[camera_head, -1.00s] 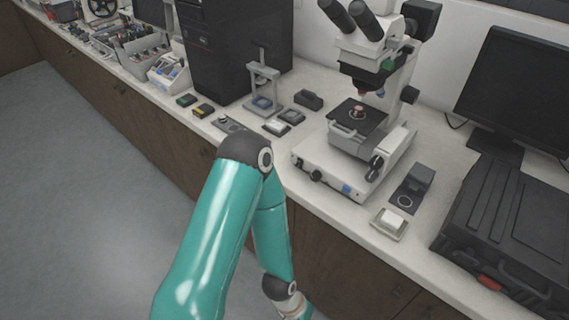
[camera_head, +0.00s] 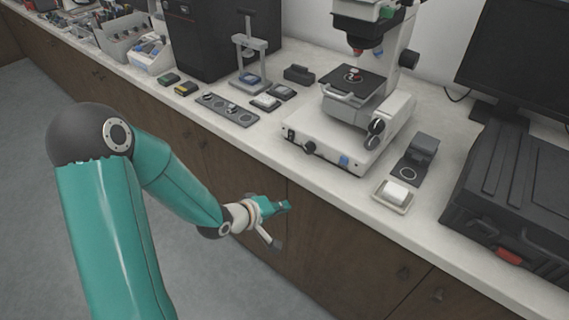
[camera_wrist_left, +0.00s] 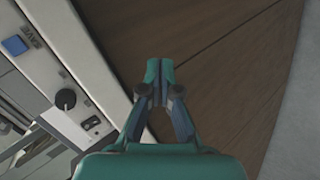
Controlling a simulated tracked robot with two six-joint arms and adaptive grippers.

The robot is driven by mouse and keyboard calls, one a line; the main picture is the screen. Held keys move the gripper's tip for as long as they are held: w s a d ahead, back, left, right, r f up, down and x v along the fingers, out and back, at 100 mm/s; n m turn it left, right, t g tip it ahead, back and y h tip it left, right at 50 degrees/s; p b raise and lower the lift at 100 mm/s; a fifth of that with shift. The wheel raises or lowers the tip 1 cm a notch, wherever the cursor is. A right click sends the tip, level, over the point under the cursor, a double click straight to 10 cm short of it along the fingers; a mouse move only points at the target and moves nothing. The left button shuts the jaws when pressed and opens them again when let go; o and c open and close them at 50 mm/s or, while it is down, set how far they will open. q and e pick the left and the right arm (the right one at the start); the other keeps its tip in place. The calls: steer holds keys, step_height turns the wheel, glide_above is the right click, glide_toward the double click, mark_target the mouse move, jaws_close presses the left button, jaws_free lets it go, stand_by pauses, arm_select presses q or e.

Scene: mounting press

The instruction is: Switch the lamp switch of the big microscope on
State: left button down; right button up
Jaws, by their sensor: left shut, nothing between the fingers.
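The big microscope (camera_head: 345,125) stands on the bench, its white base facing the front edge. The base's front has a small black switch (camera_head: 290,133) at its left end, a black knob (camera_head: 309,147) and a blue button (camera_head: 343,160). In the left wrist view the small black rocker switch (camera_wrist_left: 91,123), knob (camera_wrist_left: 65,99) and blue button (camera_wrist_left: 14,45) lie left of the fingers. The switch's position is too small to tell. My left gripper (camera_head: 286,206) is shut and empty, in front of the cabinet and below the bench edge, apart from the microscope. The fingertips (camera_wrist_left: 160,70) touch nothing. My right gripper is out of view.
Left of the microscope lie a grey plate with round parts (camera_head: 227,109), small dark boxes and a small press stand (camera_head: 250,60). Right of it are a white dish (camera_head: 393,195), a dark holder (camera_head: 415,160) and a black case (camera_head: 515,195). The floor before the cabinets is clear.

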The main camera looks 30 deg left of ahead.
mark_target(284, 153)
arm_select(q)
steer(key=s+a+r+n+t+b, duration=0.2)
steer(key=a+r+n+t+b, duration=0.2)
steer(key=a+r, duration=0.4)
step_height(284, 153, up, 4)
steer(key=shift+s+a+f+n+t+y+b, duration=0.15)
steer(key=shift+s+n+t+y+b, duration=0.2)
steer(key=shift+t+b, duration=0.65)
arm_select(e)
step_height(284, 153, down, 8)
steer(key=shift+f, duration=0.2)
arm_select(q)
steer(key=w, duration=0.4)
steer(key=w+f, duration=0.1)
steer(key=w, duration=0.4)
steer(key=w+d+b, duration=0.1)
steer(key=w, duration=0.4)
steer(key=shift+f, duration=0.4)
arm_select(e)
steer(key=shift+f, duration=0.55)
arm_select(q)
steer(key=shift+d, duration=0.1)
